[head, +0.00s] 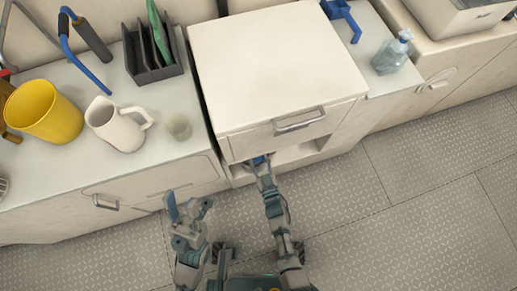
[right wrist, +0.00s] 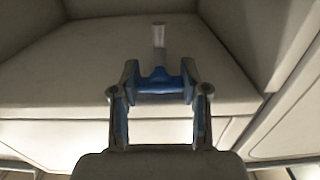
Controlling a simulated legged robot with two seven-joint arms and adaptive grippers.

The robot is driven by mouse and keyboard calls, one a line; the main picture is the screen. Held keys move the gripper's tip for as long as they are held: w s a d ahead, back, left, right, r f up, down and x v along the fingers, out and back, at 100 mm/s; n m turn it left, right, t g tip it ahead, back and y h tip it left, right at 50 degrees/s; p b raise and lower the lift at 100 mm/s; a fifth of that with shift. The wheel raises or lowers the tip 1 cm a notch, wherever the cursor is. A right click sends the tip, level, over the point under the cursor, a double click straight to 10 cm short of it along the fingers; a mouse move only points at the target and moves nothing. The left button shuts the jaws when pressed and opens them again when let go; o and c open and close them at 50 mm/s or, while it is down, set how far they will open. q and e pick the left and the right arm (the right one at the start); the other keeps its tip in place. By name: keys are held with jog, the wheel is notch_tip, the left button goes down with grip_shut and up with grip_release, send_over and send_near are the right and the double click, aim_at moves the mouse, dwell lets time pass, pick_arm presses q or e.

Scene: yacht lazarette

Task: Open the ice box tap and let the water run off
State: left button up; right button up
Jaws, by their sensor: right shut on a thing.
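The ice box (head: 275,60) is a cream cabinet with a flat top and a metal handle on its front. In the head view my right gripper (head: 260,162) reaches into the low recess under that front. In the right wrist view the right gripper (right wrist: 160,82) is shut on the blue tap handle (right wrist: 160,84). A short pale grey pipe (right wrist: 159,36) stands out beyond the handle. No water shows in either view. My left gripper (head: 188,208) is open and empty over the floor, left of the right arm.
A clear bottle (head: 393,54) and a blue tool (head: 342,18) are right of the ice box. The patterned floor (head: 400,190) is clear.

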jog(key=shift+n, duration=0.4)
jog(key=n, duration=0.3)
jog(key=shift+f+n, duration=0.1)
jog(key=shift+n, duration=0.2)
jog(key=o, duration=1.2)
jog(key=shift+c, duration=0.2)
